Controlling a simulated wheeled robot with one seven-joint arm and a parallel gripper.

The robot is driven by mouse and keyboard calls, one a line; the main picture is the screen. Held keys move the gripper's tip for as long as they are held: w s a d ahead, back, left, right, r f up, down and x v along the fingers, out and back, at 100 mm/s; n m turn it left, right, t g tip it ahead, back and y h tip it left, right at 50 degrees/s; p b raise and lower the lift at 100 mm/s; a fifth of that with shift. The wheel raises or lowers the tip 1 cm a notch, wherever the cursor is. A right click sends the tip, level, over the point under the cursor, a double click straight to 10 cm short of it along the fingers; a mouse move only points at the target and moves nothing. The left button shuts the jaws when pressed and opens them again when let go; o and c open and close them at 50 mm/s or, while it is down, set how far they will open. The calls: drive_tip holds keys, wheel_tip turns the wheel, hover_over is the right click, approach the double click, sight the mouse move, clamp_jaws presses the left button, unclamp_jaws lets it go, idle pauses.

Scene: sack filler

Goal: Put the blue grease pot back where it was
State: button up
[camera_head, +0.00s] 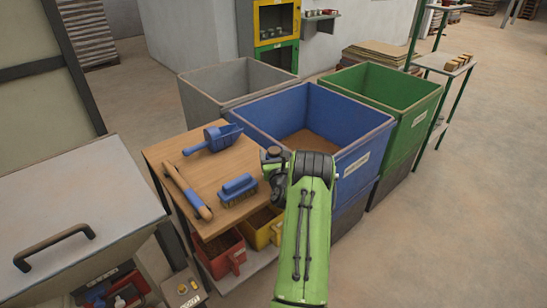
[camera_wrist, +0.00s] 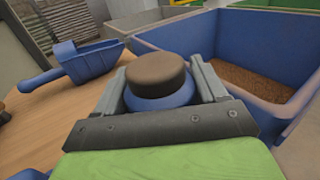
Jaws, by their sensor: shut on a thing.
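The blue grease pot (camera_wrist: 152,98) has a dark brown lid and sits upright between the two fingers of my gripper (camera_wrist: 162,88) in the wrist view. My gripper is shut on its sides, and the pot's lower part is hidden. In the head view the pot's brown lid (camera_head: 273,152) shows small beside my green arm, at the right edge of the wooden bench top (camera_head: 158,151), near the blue bin. I cannot tell whether the pot touches the bench.
On the bench are a blue scoop (camera_head: 211,138), a wooden-handled tool (camera_head: 187,190) and a blue brush (camera_head: 238,188). Grey (camera_head: 215,88), blue (camera_head: 365,146) and green (camera_head: 415,118) bins stand behind and right. A yellow-and-green cabinet (camera_head: 272,50) is at the back. Open floor lies right.

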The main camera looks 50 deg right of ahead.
drive_tip(key=o, duration=1.3)
drive_tip(key=b+v, duration=0.2)
drive_tip(key=v, duration=0.1)
drive_tip(key=b+v, duration=0.5)
drive_tip(key=v, duration=0.1)
drive_tip(key=shift+s+f, duration=0.3)
drive_tip(key=shift+f, duration=0.05)
drive_tip(key=shift+s+a+r+b, duration=0.25)
drive_tip(key=shift+s+a, duration=0.15)
drive_tip(key=shift+a, duration=0.1)
drive_tip(key=shift+s+a+r+b, duration=0.25)
drive_tip(key=shift+s+a, duration=0.15)
drive_tip(key=shift+a, duration=0.1)
drive_tip(key=shift+f, duration=0.1)
